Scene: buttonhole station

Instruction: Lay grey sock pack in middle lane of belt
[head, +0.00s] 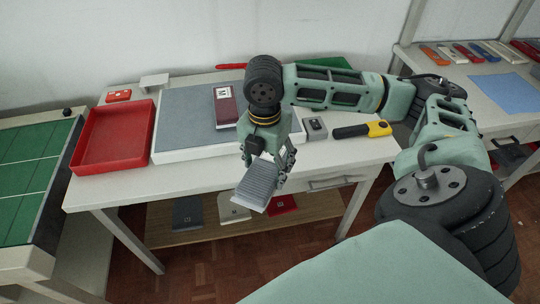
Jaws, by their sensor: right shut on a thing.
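The grey sock pack (256,185) is a ribbed grey, flat pack with a pale lower edge. My right gripper (270,162) is shut on it and holds it tilted above the front edge of the table. The gripper's fingers hide the pack's upper right part. The green belt (28,148) lies at the far left, split into lanes by white lines. Its lower left part runs out of the picture. The pack is well to the right of the belt, apart from it. My left gripper is not in view.
A red tray (77,141) stands on the white table (130,189) between pack and belt. A maroon pack (224,106) lies on the grey mat (178,122). A yellow-and-black tool (362,130) lies to the right. Several packs lie on the shelf below.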

